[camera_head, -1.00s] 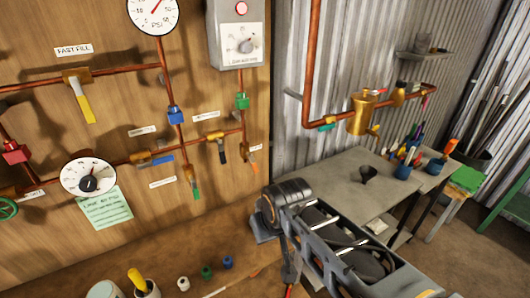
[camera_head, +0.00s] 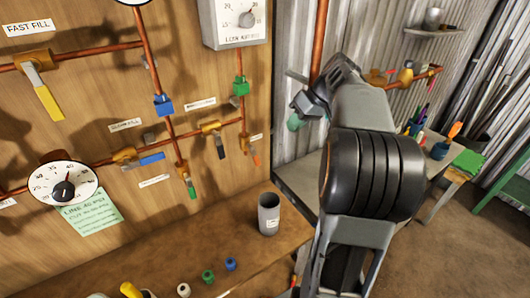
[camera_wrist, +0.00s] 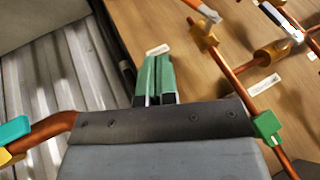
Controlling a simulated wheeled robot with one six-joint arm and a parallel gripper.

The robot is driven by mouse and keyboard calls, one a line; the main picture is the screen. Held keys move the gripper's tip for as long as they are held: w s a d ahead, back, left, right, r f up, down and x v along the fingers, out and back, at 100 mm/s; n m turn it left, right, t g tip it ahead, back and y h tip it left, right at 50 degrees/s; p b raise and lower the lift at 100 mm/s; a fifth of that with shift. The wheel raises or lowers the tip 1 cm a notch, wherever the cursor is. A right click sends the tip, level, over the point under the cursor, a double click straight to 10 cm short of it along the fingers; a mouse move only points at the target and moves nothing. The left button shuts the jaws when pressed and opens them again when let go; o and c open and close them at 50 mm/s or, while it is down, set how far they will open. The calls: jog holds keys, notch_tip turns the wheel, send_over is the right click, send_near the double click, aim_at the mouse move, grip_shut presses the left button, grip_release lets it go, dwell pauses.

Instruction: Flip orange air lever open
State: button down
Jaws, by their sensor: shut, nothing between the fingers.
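The orange air lever (camera_head: 255,158) hangs down from a small brass valve at the right edge of the wooden board, below a green fitting (camera_head: 240,86). In the wrist view, an orange-tipped lever (camera_wrist: 208,13) shows at the top beside its brass valve (camera_wrist: 203,36). My gripper (camera_head: 293,122) is to the right of the board and higher than the lever in the head view, apart from it. Its green fingers (camera_wrist: 155,78) are shut together and empty, with the board behind them in the wrist view.
A black-handled valve (camera_head: 212,128) sits just left of the orange lever. A copper pipe (camera_head: 318,45) rises close behind my gripper. A grey cup (camera_head: 269,216) stands on the wooden bench (camera_head: 225,245) below. Several small caps lie to its left.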

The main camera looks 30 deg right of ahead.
jog(key=w+a+f+p, duration=0.1)
jog(key=w+a+f, duration=0.1)
jog(key=a+f, duration=0.6)
jog(key=shift+f+p, duration=0.35)
jog(key=shift+p, duration=0.05)
jog(key=shift+w, duration=0.15)
